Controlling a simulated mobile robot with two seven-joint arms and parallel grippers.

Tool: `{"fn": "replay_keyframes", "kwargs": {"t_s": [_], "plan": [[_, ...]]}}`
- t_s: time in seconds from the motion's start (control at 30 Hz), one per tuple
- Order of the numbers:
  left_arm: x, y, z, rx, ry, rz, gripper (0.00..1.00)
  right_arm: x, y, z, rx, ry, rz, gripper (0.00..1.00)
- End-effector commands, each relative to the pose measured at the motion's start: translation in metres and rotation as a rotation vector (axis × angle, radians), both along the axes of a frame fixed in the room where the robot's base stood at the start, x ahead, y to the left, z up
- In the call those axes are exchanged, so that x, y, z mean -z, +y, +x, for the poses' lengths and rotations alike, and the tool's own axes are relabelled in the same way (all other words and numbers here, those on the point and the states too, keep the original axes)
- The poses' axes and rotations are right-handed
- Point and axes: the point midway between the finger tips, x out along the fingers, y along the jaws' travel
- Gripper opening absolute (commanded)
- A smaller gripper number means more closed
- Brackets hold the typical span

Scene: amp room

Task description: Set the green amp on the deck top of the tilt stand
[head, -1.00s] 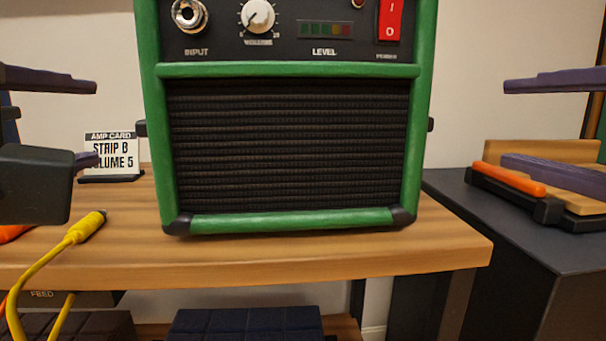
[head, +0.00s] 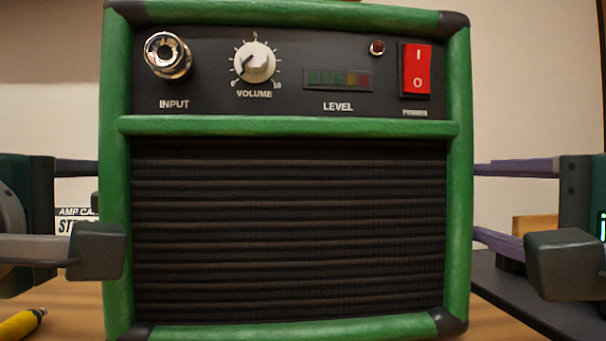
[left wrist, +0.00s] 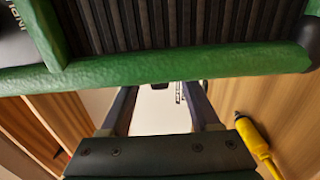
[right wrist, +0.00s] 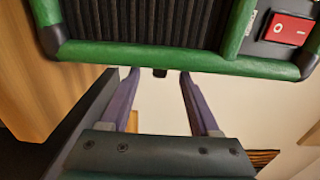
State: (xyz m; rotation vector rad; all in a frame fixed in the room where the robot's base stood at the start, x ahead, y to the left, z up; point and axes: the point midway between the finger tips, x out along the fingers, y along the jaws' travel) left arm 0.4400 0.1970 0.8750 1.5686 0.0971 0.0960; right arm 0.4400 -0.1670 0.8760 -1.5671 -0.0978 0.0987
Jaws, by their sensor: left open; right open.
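The green amp (head: 290,230) stands upright and fills the middle of the head view, its control panel and dark grille facing me. It also shows in the left wrist view (left wrist: 180,62) and the right wrist view (right wrist: 140,52). My left gripper (head: 95,200) is open beside the amp's left side. My right gripper (head: 478,205) is open beside its right side. A small dark stub shows between the open fingers in the left wrist view (left wrist: 160,86) and the right wrist view (right wrist: 160,72). A wooden piece (head: 538,227), possibly part of the tilt stand, is mostly hidden behind my right gripper.
The amp card (head: 70,222) is partly hidden behind my left gripper. A yellow cable plug (head: 22,325) lies on the wooden table (head: 75,300) at the front left. A dark surface (head: 505,285) lies to the right.

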Motion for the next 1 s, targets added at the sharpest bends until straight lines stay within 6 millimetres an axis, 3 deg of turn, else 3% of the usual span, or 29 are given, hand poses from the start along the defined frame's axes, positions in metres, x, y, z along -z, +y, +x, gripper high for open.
{"fn": "replay_keyframes", "kwargs": {"t_s": [0.1, 0.33, 0.77, 1.0], "plan": [[-0.001, 0.003, 0.023, -0.002, -0.001, 0.003, 0.62, -0.001, 0.002, 0.023, 0.002, 0.000, -0.004, 0.62], [0.000, 0.007, 0.054, -0.001, -0.001, 0.002, 0.62, -0.001, 0.006, 0.054, 0.001, -0.001, -0.003, 0.62], [0.000, 0.009, 0.064, -0.001, 0.000, 0.000, 0.62, 0.000, 0.008, 0.064, 0.001, 0.001, -0.001, 0.62], [0.000, 0.009, 0.064, -0.001, 0.000, 0.000, 0.39, 0.000, 0.008, 0.064, 0.001, 0.001, -0.002, 0.39]]}}
